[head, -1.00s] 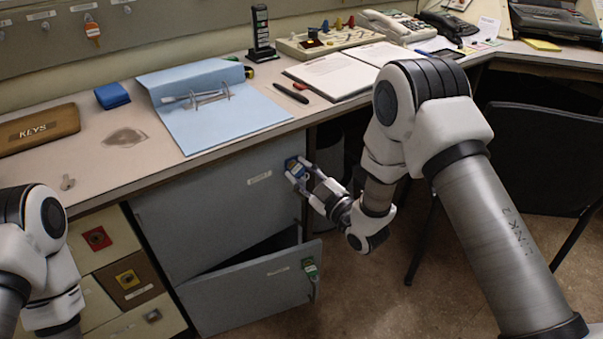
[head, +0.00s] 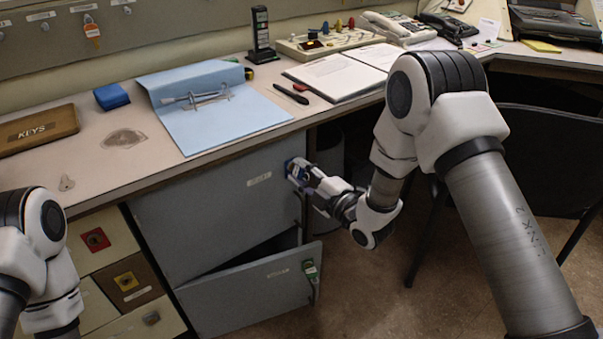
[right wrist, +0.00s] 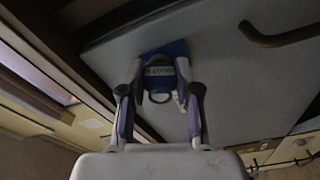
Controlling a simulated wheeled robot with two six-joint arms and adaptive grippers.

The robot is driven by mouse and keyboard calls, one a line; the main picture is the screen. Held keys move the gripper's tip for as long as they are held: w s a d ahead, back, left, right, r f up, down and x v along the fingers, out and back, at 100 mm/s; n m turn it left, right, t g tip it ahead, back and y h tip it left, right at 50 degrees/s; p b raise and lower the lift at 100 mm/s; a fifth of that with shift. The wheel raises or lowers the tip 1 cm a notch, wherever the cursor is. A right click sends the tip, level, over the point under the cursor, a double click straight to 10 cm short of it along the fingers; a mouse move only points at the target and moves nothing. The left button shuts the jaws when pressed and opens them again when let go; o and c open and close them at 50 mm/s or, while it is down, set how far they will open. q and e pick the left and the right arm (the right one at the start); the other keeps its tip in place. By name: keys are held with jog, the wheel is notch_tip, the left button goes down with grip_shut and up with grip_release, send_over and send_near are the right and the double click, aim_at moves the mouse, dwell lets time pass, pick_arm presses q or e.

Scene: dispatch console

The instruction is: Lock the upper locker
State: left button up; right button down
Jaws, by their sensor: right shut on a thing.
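The upper locker (head: 220,205) is a grey door under the desk, and it looks closed. A blue lock plate (right wrist: 176,48) sits on the door in the right wrist view, near the door's right edge in the head view. My right gripper (head: 300,175) is at this lock. Its fingers (right wrist: 160,92) are shut on a blue labelled key (right wrist: 159,72) with a ring, against the plate. How deep the key sits is hidden. My left arm shows at the left, but its gripper is out of frame.
Below, the lower locker door (head: 250,295) stands ajar, with a green-tagged key (head: 310,270) at its right edge. Drawers (head: 125,280) are at the left. A dark chair (head: 540,160) stands at the right. The desk holds a KEYS box (head: 38,130) and a blue folder (head: 215,115).

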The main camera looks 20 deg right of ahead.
jog(key=shift+w+r+n, duration=0.1)
jog(key=shift+r+n, duration=0.05)
jog(key=shift+n, duration=1.75)
jog(key=shift+m, duration=0.3)
jog(key=c, duration=0.7)
grip_release()
jog(key=shift+c, duration=0.2)
